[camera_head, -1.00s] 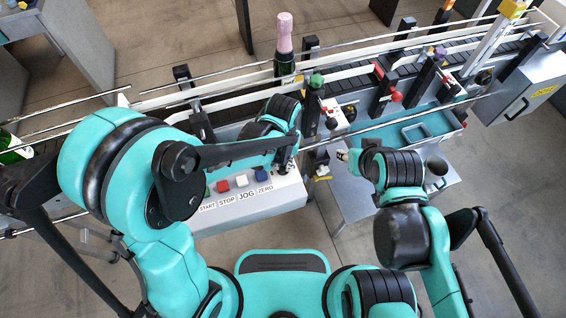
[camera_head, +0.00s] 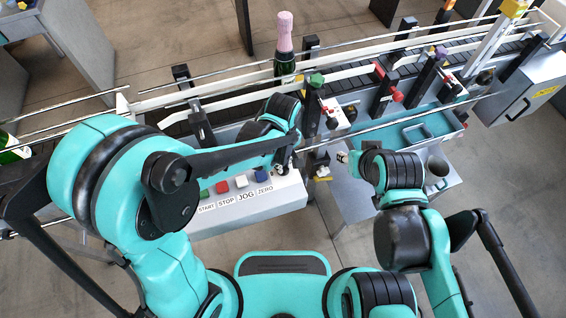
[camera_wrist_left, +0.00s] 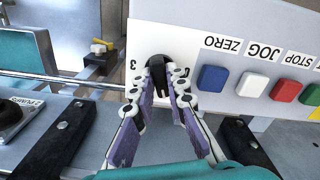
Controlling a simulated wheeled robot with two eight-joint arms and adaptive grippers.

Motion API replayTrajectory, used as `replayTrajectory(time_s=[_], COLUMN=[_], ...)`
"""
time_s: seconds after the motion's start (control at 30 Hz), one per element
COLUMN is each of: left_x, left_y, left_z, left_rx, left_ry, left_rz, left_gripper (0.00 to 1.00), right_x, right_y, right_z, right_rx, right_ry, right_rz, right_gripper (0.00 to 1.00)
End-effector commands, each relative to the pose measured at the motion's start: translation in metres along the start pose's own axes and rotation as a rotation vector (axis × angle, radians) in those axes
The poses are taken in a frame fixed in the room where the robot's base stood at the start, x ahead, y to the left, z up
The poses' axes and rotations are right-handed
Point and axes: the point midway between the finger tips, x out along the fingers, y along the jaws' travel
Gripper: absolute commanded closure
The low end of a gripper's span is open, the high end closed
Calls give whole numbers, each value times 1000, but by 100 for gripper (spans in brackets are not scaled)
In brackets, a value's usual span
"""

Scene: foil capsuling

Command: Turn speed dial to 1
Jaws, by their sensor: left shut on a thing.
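The speed dial is a black knob (camera_wrist_left: 158,62) on the white control panel (camera_wrist_left: 195,25). In the left wrist view a figure 3 shows at its left; the other marks are hidden by my fingers. My left gripper (camera_wrist_left: 166,80) is shut on the knob, one purple-padded finger on each side of it. In the head view my left gripper (camera_head: 283,168) is at the right end of the panel (camera_head: 250,205), and the knob is mostly hidden there. My right gripper (camera_head: 345,157) is off to the right, away from the dial; its fingers are too small to read.
Blue (camera_wrist_left: 212,78), white (camera_wrist_left: 251,84) and red (camera_wrist_left: 286,89) buttons sit beside the dial, with a green one (camera_wrist_left: 311,94) further along. A conveyor with rails runs behind the panel. A pink-capped bottle (camera_head: 284,45) stands on it. A blue tray (camera_head: 430,125) lies at the right.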

Motion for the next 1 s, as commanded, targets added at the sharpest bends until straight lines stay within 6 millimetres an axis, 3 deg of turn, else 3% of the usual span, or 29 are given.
replayTrajectory(time_s=[0.33,0.87,0.9,0.97,1.0], left_x=[0,0,0,0,0], left_y=[0,0,0,0,0], left_z=[0,0,0,0,0], left_rx=[-133,-155,-155,-155,-155], left_ry=[0,-1,-1,-1,0], left_rz=[0,0,0,0,0], left_gripper=[100,100,79,66,66], right_x=[1,1,1,1,1], right_y=[0,0,0,0,0], right_z=[1,1,1,1,1], right_rx=[0,0,0,0,0], right_ry=[0,0,0,0,0], right_rz=[0,0,0,0,0], right_gripper=[60,60,60,60,60])
